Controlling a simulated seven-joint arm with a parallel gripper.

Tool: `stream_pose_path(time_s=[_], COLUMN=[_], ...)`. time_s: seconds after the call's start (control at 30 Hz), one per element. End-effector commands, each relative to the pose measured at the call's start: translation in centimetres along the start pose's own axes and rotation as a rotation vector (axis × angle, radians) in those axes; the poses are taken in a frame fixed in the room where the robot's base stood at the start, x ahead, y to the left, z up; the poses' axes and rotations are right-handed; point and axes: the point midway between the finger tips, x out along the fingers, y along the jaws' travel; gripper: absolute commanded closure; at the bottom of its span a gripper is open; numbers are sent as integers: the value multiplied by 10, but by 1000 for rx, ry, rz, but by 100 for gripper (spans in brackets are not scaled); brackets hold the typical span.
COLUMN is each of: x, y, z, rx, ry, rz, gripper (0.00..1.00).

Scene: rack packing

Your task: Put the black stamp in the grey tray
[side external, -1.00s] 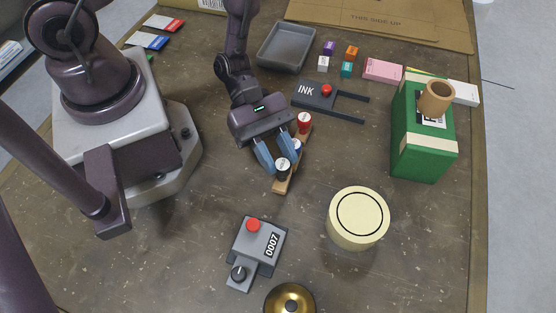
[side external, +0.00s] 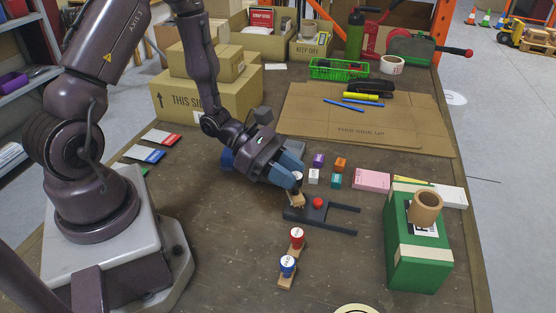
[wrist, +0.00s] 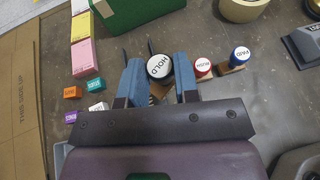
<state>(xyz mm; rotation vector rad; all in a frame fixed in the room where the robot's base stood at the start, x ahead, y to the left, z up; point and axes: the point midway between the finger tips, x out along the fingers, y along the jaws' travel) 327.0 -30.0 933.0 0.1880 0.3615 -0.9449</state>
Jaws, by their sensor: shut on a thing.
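The black stamp, its round white top marked HOLD, is between my fingers in the wrist view (wrist: 159,67).
Small cubes (side external: 318,160), a pink box (side external: 371,180) and a green box (side external: 415,245) lie to the right. Flat cardboard (side external: 370,125) lies behind.

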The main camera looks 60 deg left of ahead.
Motion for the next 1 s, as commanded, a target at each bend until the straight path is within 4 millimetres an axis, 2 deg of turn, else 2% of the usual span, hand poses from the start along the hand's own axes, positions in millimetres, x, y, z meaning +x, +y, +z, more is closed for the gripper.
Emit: stream_pose_path(time_s=[0.03, 0.2, 0.3, 0.4, 0.57, 0.7, 1.0], x=[-14, -63, -88, -106, -112, -103, -89], y=[26, 94, 123, 143, 163, 161, 161], z=[-8, -30, -40, -45, -49, -71, -104], rx=[-30, -120, -160, -190, -216, -223, -221], ry=[0, 0, 0, 0, 0, 1, 1], rz=[80, 297, 395, 463, 516, 524, 523], gripper=[94, 94, 94, 94, 94, 94, 94])
